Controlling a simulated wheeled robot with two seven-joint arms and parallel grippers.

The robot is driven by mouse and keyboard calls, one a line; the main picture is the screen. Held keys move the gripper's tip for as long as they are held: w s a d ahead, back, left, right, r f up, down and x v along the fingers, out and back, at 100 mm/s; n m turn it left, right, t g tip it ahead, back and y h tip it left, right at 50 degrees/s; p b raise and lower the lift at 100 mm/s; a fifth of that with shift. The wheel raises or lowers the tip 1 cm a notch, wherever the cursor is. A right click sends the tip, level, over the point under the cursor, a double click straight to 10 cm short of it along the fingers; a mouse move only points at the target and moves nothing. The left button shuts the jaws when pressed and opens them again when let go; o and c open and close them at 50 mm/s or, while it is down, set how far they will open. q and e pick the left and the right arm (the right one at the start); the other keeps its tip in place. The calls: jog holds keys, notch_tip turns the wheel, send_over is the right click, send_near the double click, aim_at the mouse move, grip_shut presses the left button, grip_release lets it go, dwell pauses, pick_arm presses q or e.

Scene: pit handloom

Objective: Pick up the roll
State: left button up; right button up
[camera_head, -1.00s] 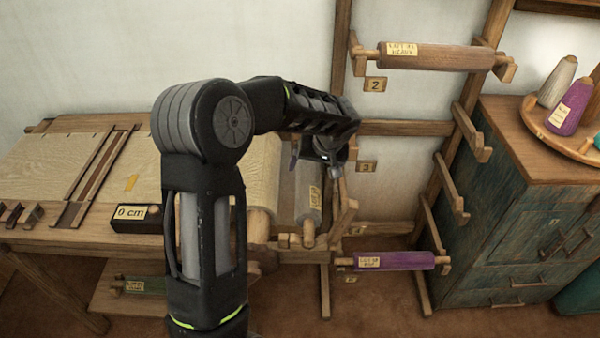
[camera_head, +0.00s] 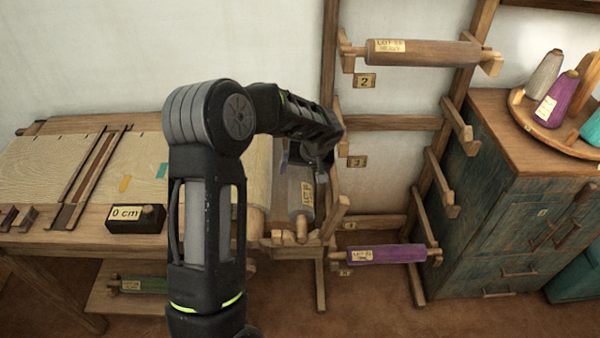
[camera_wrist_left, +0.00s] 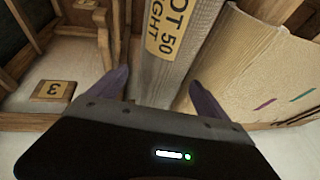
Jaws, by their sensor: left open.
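A grey roll labelled LOT 50 LIGHT (camera_wrist_left: 176,55) lies between wooden holders at the loom's right end. It also shows in the head view (camera_head: 298,195), partly hidden by my left arm. My left gripper (camera_wrist_left: 158,80) is open and empty, with its two dark purple fingers on either side of the roll in the wrist view. I cannot tell whether they touch it. In the head view the left gripper (camera_head: 303,160) is over the far part of this roll. My right gripper is not in view.
A brown roll (camera_head: 425,53) and a purple roll (camera_head: 386,254) sit on the wall rack. A green roll (camera_head: 143,286) lies on the low shelf. The cloth roll (camera_wrist_left: 265,70) is close beside the grey roll. A blue cabinet (camera_head: 520,220) stands at the right.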

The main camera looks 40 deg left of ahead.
pick_arm(q)
jog(key=shift+x, duration=1.5)
jog(key=shift+r, duration=0.1)
grip_shut()
